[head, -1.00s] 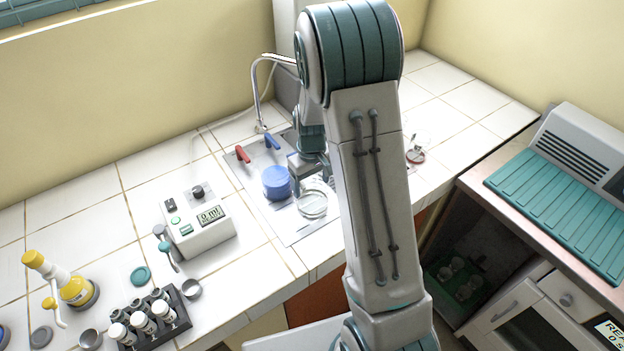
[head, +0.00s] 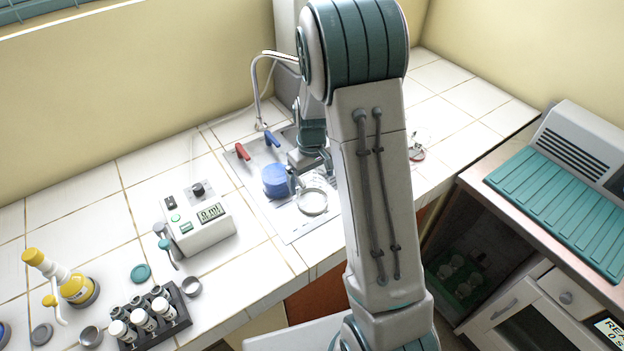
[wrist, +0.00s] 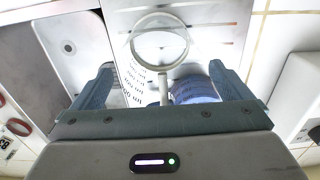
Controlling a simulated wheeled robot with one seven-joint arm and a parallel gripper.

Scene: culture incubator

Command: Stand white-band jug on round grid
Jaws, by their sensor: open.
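A clear jug with a pale round rim (head: 312,202) stands on the metal sink top, in front of a blue container (head: 276,181). I take it for the white-band jug, but no band shows clearly. In the wrist view its rim (wrist: 160,38) is ahead, with its handle running back between my fingers and dark graduation marks to the left. My gripper (wrist: 165,82) is open, its fingers apart on either side of the handle. The blue container (wrist: 194,90) partly shows beside the right finger. In the head view my gripper (head: 310,172) is partly hidden by my arm. I cannot make out the round grid.
A clear vessel with a red base (head: 417,152) stands right of my arm. A white meter box (head: 198,222) and vial rack (head: 150,318) stand left.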

